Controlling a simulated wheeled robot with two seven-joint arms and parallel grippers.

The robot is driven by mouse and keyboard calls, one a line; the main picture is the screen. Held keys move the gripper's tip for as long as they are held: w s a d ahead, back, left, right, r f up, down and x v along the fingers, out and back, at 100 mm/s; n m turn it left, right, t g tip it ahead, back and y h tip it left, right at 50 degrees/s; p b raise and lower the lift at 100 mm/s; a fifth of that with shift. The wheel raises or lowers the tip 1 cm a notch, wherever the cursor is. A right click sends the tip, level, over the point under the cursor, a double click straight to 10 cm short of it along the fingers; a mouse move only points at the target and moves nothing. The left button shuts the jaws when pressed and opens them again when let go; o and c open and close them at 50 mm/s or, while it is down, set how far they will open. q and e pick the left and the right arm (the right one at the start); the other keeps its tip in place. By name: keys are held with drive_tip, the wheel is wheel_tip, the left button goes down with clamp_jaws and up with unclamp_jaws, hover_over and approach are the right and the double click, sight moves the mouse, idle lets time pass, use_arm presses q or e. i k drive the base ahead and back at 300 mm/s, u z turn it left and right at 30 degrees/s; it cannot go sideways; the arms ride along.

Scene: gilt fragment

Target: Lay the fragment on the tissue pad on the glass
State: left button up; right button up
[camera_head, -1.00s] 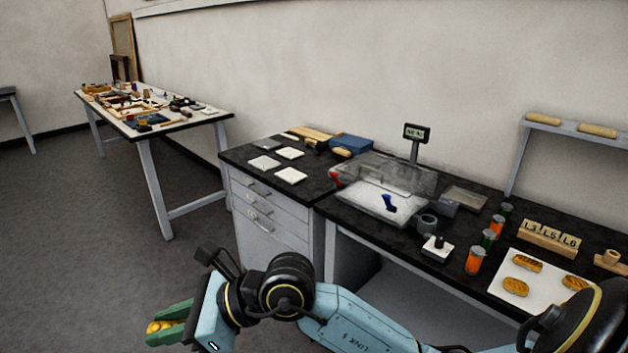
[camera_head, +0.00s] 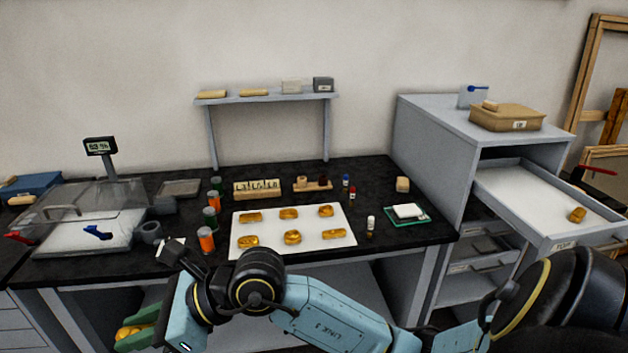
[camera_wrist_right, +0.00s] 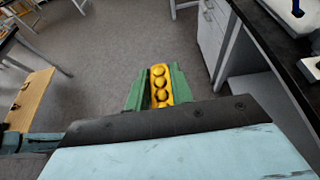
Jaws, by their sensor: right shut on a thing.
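My right gripper (camera_head: 132,338) is at the lower left of the head view, in front of the bench. Its green fingers are shut on a gold fragment (camera_head: 126,333). In the right wrist view the fragment (camera_wrist_right: 161,86) shows a row of rounded beads, held between the fingers above the floor. The white tissue pad (camera_head: 408,210) lies on a green-edged glass plate (camera_head: 394,221) at the right end of the black bench, well away from the gripper. Nothing lies on the pad. My left gripper is not in view.
A white sheet (camera_head: 334,241) with several gilt pieces lies mid-bench. Orange and green jars (camera_head: 206,240) and a clear-covered balance (camera_head: 85,225) stand to its left. Small bottles (camera_head: 371,226) stand left of the glass. An open drawer (camera_head: 540,205) with one gilt piece juts out at right.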

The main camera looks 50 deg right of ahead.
sight(407, 209)
drive_tip(key=z, duration=1.9)
drive_tip(key=i, duration=1.65)
